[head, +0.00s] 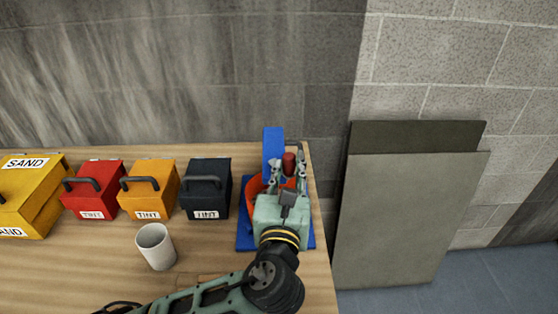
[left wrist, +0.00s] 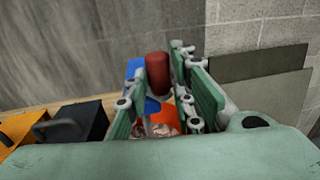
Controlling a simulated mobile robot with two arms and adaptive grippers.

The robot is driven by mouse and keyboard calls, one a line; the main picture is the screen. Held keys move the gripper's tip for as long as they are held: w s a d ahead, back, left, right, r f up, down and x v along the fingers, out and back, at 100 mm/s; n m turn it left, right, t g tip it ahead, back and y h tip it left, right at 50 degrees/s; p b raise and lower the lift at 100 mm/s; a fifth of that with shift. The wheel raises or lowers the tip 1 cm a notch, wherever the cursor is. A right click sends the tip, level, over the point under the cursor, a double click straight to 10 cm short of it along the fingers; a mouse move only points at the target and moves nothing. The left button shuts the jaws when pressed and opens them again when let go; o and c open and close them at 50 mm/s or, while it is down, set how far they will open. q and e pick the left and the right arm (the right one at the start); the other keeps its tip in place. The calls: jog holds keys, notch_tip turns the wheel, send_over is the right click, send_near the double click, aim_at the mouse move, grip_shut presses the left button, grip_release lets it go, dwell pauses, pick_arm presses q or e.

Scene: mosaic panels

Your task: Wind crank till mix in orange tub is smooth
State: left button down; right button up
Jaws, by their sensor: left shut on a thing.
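The orange tub (head: 254,187) stands on a blue base (head: 246,242) near the table's right end, mostly hidden under my left gripper. A blue upright (head: 273,142) rises behind it. My left gripper (head: 288,166) is over the tub, shut on the red crank handle (head: 289,160). In the left wrist view the red handle (left wrist: 158,73) stands upright between the fingers. Below it a little of the tub (left wrist: 170,112) and a pinkish, lumpy-looking patch of mix (left wrist: 158,130) show. The rest of the crank is hidden. My right gripper is out of view.
Left of the tub stand a dark tint box (head: 207,188), an orange tint box (head: 148,190), a red tint box (head: 93,190) and a yellow sand box (head: 45,205). A white cup (head: 156,246) stands in front. Grey panels (head: 405,215) lean against the wall at right.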

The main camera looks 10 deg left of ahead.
pick_arm(q)
jog(key=w+n+g+y+p, duration=0.1)
jog(key=n+y, duration=0.1)
jog(key=y, duration=0.1)
jog(key=d+n+g+y+p, duration=0.1)
jog(key=n+y, duration=0.1)
jog(key=w+d+n+y+p, duration=0.1)
jog(key=y, duration=0.2)
jog(key=shift+w+d+n+g+y+p, duration=0.15)
jog(key=shift+w+n+g+y+p, duration=0.15)
jog(key=shift+w+n+g+p, duration=0.1)
jog(key=shift+f, duration=0.1)
jog(key=c, duration=1.5)
grip_release()
jog(key=shift+c, duration=0.2)
